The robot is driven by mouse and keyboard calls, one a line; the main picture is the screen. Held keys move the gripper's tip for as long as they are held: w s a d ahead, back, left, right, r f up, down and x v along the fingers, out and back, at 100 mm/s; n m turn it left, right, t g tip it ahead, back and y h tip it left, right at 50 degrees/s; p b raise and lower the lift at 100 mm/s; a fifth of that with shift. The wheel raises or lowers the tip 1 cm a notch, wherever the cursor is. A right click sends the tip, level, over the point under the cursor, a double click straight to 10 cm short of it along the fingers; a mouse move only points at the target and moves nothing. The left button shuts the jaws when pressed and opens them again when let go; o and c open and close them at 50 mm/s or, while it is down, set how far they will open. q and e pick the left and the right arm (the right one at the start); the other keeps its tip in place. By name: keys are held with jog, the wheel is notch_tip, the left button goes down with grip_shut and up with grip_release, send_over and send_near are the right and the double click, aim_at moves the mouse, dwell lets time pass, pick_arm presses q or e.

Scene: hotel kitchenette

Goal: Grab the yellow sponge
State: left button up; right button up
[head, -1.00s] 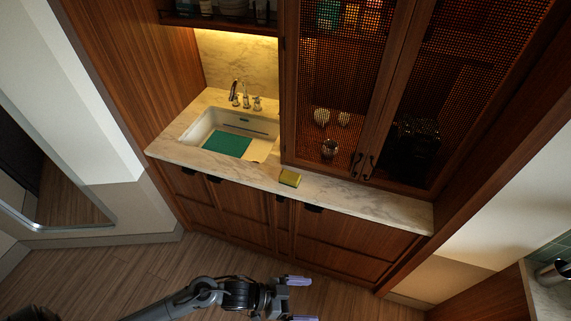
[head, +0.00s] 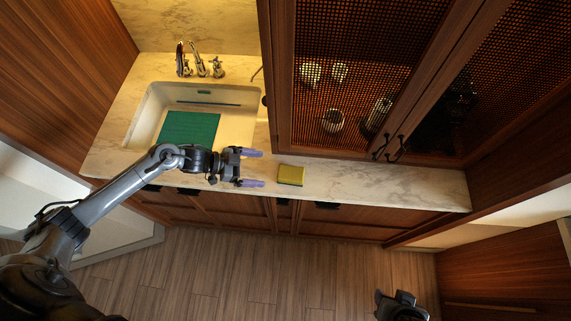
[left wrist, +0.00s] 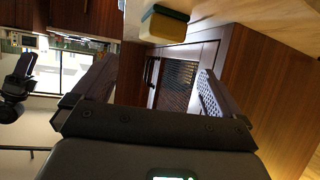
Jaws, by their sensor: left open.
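The yellow sponge (head: 291,175), with a green layer, lies on the marble counter near its front edge, right of the sink. It also shows at the top of the left wrist view (left wrist: 164,26), beyond the fingertips. My left gripper (head: 258,169) is open and empty, just left of the sponge, with its purple-grey fingers pointing toward it. A gap shows between the fingertips and the sponge. A dark part of my right arm (head: 401,304) shows at the bottom right of the head view; its fingers cannot be made out.
The marble counter (head: 400,185) runs right from the sink (head: 150,112), which holds a green board (head: 188,130). A faucet (head: 199,62) stands behind the sink. A mesh-door cabinet (head: 285,90) rises close behind the sponge. The counter around the sponge is otherwise clear.

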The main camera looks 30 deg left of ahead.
aim_at(290, 172)
pick_arm(q)
jog(key=x, duration=0.5)
jog(key=shift+w+r, duration=0.25)
jog(key=shift+s+f+p+x, duration=0.1)
jog(key=shift+p+x, duration=0.1)
jog(key=shift+x, duration=1.35)
jog(key=shift+s+f+p+x, duration=0.1)
jog(key=shift+s+p+x, duration=0.1)
jog(key=shift+x, duration=1.4)
jog(key=shift+c, duration=0.3)
jog(key=c, duration=1.1)
